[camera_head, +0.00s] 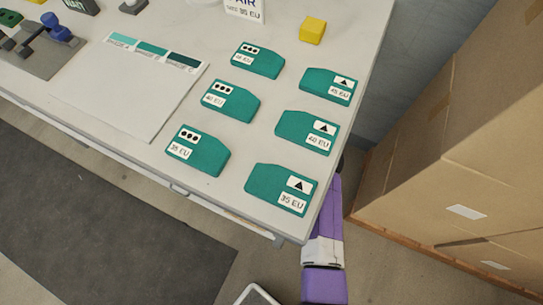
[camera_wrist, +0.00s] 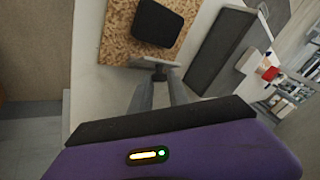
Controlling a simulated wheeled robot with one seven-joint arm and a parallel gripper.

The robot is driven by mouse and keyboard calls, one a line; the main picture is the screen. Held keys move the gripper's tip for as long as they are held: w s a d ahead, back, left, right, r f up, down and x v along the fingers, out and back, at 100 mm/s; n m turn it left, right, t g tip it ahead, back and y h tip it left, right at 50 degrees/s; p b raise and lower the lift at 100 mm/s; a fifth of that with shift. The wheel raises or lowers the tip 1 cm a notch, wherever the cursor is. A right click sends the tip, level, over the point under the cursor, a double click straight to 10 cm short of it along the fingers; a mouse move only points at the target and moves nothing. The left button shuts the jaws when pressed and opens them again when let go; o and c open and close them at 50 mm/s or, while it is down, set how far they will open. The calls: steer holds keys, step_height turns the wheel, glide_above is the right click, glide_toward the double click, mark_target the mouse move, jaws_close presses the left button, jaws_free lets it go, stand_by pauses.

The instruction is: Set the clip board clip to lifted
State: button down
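In the wrist view, a brown speckled board (camera_wrist: 118,42) lies on a pale surface, with a black rounded block (camera_wrist: 158,22) on it. A light grey bar (camera_wrist: 138,63) lies across the board's near edge; it may be the clip, but I cannot tell whether it is down or lifted. My gripper (camera_wrist: 159,78) points at this edge. Its two grey fingers show a gap between them, and a small dark part sits at the tips. I cannot tell whether they touch it. In the head view, neither this board nor my fingertips can be made out.
The head view shows a white table (camera_head: 225,190) with several teal tags, a swatch sheet (camera_head: 120,95) and a yellow block (camera_head: 312,30). Cardboard boxes (camera_head: 480,130) stand at right. In the wrist view, a long grey block (camera_wrist: 218,50) stands right of the board.

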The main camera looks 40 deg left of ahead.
steer(key=shift+w+a+f+g+b, duration=0.1)
steer(key=shift+w+f+g+b, duration=0.1)
steer(key=shift+w+g+b, duration=0.5)
steer(key=shift+s+r+m+b, duration=0.1)
steer(key=shift+s+m+b, duration=0.05)
steer(key=shift+m+b, duration=0.15)
steer(key=c, duration=1.3)
jaws_free()
steer(key=shift+r, duration=0.15)
